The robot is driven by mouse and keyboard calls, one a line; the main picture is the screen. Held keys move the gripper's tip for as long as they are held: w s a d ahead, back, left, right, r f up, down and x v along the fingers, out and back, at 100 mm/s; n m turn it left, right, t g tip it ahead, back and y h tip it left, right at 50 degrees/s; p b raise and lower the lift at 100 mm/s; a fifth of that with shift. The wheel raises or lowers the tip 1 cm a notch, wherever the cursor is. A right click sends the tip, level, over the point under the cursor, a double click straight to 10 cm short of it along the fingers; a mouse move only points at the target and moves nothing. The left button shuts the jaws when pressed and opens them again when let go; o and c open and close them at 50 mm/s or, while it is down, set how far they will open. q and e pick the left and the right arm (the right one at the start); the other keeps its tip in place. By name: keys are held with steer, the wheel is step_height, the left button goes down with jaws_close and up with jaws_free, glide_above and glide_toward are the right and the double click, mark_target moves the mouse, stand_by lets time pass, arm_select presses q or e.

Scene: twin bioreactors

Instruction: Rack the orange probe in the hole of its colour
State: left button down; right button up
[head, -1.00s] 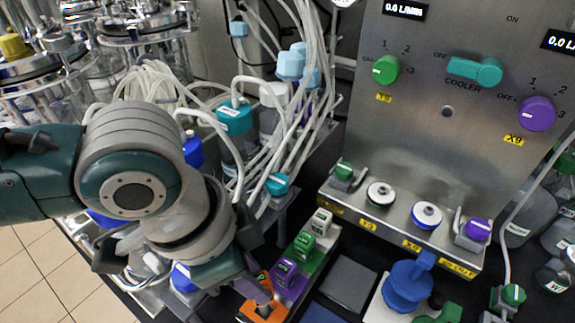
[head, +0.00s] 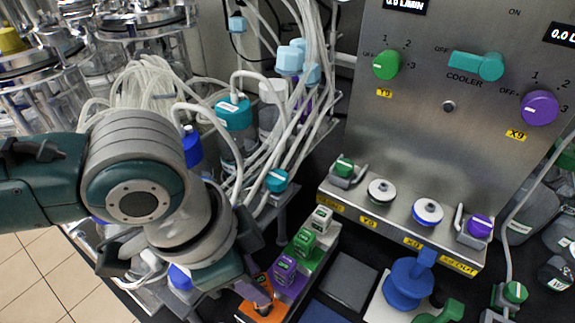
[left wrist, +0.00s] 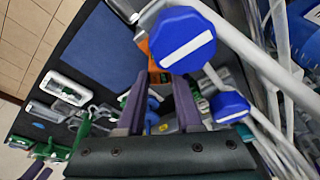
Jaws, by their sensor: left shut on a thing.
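My left gripper (head: 262,297) points down at the near end of the probe rack, over its orange section (head: 259,313). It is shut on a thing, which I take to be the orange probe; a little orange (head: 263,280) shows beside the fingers. The fingers hide most of it and its lower end, so I cannot tell how it sits relative to the hole. In the left wrist view the two purple-grey fingers (left wrist: 157,84) stand a little apart, with orange (left wrist: 155,66) beyond their tips.
Behind the orange section, a purple probe (head: 284,270), a green one (head: 304,242) and a white one (head: 320,218) stand in their sections. A control panel (head: 450,150) rises behind. Tubing and blue-capped bottles crowd the left. A dark flat pad (head: 349,281) lies right of the rack.

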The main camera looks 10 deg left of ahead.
arm_select(q)
steer(key=shift+f, duration=0.15)
steer(key=shift+f+b, duration=0.45)
steer(key=shift+f, duration=0.3)
steer(key=shift+f+b, duration=0.35)
steer(key=shift+f, duration=0.45)
stand_by(0.6)
steer(key=c, duration=0.5)
jaws_free()
steer(key=shift+a, duration=0.1)
